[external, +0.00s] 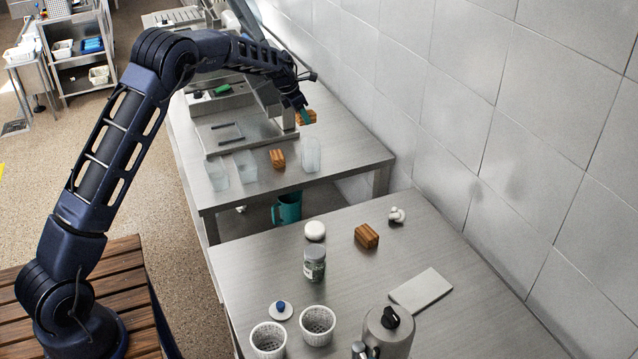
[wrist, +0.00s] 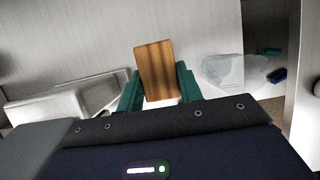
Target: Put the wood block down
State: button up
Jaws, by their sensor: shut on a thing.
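My gripper (external: 301,116) is shut on a striped brown wood block (external: 308,118). It holds the block over the far metal table, near the wall side. In the wrist view the held wood block (wrist: 155,70) stands slightly tilted between the two green fingers (wrist: 158,88). The gap below the block cannot be measured from these views. A second wood block (external: 277,158) rests on the far table. A third wood block (external: 366,236) lies on the near table.
Clear containers (external: 311,154) stand near the front of the far table (external: 262,184). A metal machine (external: 262,128) stands behind them. The near table (external: 262,250) holds a jar (external: 314,264), two perforated baskets (external: 318,322), a kettle (external: 388,335) and a grey slab (external: 420,290).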

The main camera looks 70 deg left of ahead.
notch_tip(320, 180, down, 11)
jog(key=shift+r, duration=0.2)
dwell(0.3)
jog(key=o, duration=1)
jog(key=shift+f, duration=0.1)
